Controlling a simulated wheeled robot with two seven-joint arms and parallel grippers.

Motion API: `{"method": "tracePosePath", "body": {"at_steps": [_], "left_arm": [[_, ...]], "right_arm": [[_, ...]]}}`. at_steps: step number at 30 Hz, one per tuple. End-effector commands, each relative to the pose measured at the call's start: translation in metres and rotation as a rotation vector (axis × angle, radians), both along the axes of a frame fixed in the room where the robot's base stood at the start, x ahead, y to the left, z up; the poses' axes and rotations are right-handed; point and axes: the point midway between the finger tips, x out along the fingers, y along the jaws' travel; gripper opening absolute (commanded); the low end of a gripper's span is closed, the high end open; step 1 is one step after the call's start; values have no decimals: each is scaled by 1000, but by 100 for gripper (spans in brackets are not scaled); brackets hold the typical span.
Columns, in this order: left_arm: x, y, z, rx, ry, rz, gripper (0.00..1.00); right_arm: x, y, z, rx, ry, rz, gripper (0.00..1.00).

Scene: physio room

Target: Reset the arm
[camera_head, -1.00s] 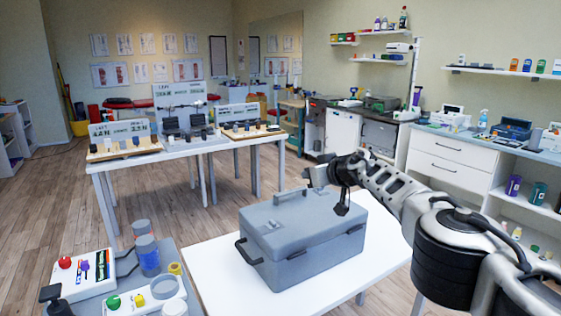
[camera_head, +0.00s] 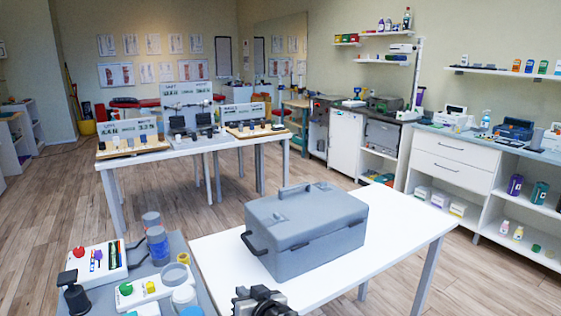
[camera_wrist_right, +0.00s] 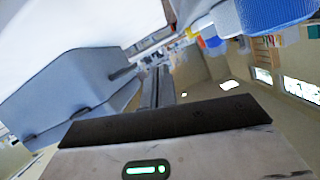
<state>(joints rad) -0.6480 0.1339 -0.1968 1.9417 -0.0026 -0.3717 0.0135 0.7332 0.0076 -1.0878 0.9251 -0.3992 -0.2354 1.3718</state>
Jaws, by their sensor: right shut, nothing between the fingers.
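My right gripper (camera_head: 262,300) shows only in part at the bottom edge of the head view, in front of the white table's near edge. It is shut and empty. In the right wrist view its fingers (camera_wrist_right: 155,87) stick out past the dark gripper body. A grey case (camera_head: 305,230) with a top handle and a side handle stands on the white table (camera_head: 405,232), its lid down. The case also shows at the left of the right wrist view (camera_wrist_right: 65,95). The gripper is apart from the case. My left gripper is not in view.
A grey side table (camera_head: 205,285) at the lower left holds a white button box (camera_head: 97,265), several jars and a second button panel. A long display table (camera_head: 190,148) stands behind. Shelves and white drawers (camera_head: 450,165) line the right. Wooden floor lies between.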

Motion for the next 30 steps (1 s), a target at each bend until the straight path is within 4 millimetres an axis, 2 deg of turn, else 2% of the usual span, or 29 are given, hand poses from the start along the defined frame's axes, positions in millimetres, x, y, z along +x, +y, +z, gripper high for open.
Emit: {"method": "tracePosePath", "body": {"at_steps": [1,5,8,10,12,15,21,30], "left_arm": [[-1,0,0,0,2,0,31],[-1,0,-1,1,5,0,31],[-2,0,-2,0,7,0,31],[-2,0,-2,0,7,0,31],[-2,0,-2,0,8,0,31],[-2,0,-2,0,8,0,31],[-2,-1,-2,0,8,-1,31],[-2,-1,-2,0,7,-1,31]], "right_arm": [[-26,-2,-12,19,47,-50,0],[-77,-33,-29,-15,170,-180,0],[-119,-75,-40,-75,289,-260,0],[-153,-111,-47,-134,378,-298,0],[-188,-146,-51,-199,463,-317,0],[-229,-185,-51,-279,552,-319,0],[-289,-234,-44,-393,664,-292,0],[-358,-280,-25,-526,775,-227,0]]}}
